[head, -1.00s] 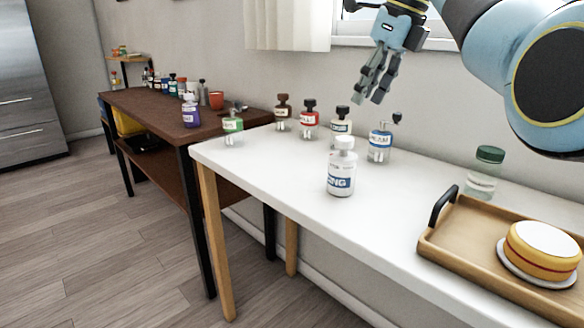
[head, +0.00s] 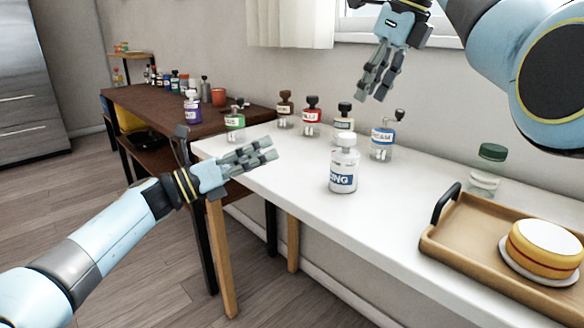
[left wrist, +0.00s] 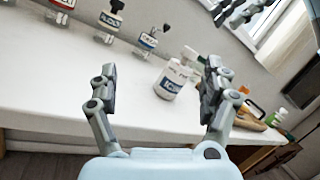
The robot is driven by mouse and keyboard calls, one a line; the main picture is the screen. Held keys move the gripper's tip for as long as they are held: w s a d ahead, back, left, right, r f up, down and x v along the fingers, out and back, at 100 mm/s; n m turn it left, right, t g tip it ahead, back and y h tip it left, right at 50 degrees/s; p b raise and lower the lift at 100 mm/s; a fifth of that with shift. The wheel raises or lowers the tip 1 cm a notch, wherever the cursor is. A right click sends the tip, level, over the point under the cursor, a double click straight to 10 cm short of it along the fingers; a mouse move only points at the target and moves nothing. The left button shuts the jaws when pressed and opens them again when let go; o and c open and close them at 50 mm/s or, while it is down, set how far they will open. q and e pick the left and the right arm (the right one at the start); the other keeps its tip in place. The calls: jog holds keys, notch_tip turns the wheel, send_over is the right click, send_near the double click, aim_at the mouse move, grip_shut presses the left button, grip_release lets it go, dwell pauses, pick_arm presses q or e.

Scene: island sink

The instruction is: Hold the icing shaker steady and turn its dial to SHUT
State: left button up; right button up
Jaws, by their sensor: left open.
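The icing shaker (head: 343,178) is a clear and white bottle with a blue label and a white top. It stands upright on the white table; its dial setting is too small to read. It also shows in the left wrist view (left wrist: 171,82), beyond and between my left fingers. My left gripper (head: 271,148) is open and empty over the table's left part, pointing right toward the shaker and apart from it. My right gripper (head: 376,92) hangs above and behind the shaker, its fingers apart and empty.
Several labelled bottles stand behind the shaker, including a red one (head: 311,118) and a blue one (head: 382,140). A green-lidded jar (head: 488,168) and a wooden tray (head: 436,246) with a cake (head: 543,250) are on the right. The white tabletop (head: 395,195) is clear around the shaker.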

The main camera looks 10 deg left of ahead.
aim_at(332, 162)
pick_arm(q)
jog(key=d+m+g, duration=0.1)
jog(key=d+m, duration=0.1)
jog(key=d+f+m+g, duration=0.1)
jog(key=d+m+g, duration=0.1)
jog(key=m, duration=0.1)
jog(key=d+m+g, duration=0.2)
jog(key=d+m, duration=0.1)
jog(key=shift+s+f, duration=0.3)
jog(key=shift+f, duration=0.1)
jog(key=shift+w+d, duration=0.1)
jog(key=shift+d, duration=0.3)
jog(key=x, duration=1)
jog(key=shift+d+r, duration=0.1)
jog(key=shift+c, duration=0.3)
jog(key=c, duration=1.3)
